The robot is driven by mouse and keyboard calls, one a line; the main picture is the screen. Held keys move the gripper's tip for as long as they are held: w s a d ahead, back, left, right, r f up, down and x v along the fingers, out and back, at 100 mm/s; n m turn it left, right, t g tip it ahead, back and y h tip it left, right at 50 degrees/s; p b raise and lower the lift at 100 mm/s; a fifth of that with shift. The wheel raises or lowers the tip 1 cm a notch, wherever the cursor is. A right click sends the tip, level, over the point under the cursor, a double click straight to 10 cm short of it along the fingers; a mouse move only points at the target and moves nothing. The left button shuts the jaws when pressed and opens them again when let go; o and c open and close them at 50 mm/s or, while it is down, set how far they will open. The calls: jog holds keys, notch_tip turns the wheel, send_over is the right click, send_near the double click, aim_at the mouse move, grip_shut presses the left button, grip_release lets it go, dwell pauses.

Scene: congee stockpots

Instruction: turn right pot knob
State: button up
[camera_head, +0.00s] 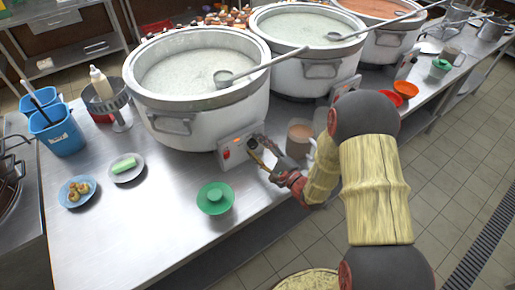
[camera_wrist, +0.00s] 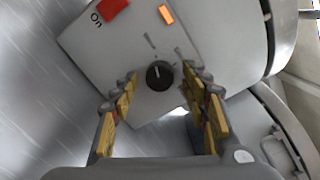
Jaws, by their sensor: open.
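In the wrist view, a round black knob (camera_wrist: 160,75) with a pale pointer line sits on a light grey control panel (camera_wrist: 200,35). The panel carries a red switch (camera_wrist: 114,8), an orange light (camera_wrist: 166,14) and the word "On". My gripper (camera_wrist: 161,88) is open, with one yellow-padded finger on each side of the knob; I cannot tell whether they touch it. In the head view, my gripper (camera_head: 262,150) is at the panel (camera_head: 231,155) of the nearest, leftmost large pot (camera_head: 183,115), and covers the knob there.
A second pot (camera_head: 310,75) and a third pot (camera_head: 385,45) stand along the counter to the right. A brown cup (camera_head: 300,135) is close beside my gripper.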

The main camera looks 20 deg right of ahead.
jog(key=shift+c, duration=0.7)
jog(key=c, duration=1)
jog(key=shift+m, duration=0.3)
jog(key=m+p, duration=0.2)
jog(key=m, duration=0.4)
jog(key=shift+s+a+f+t, duration=0.1)
jog(key=shift+t, duration=0.2)
jog(key=m+p, duration=0.2)
jog(key=m, duration=0.2)
jog(key=shift+m, duration=0.4)
jog(key=shift+a+f+m+t+h+p, duration=0.1)
jog(key=shift+m+t+h+p, duration=0.4)
jog(key=shift+m, duration=1)
jog(key=o, duration=1.1)
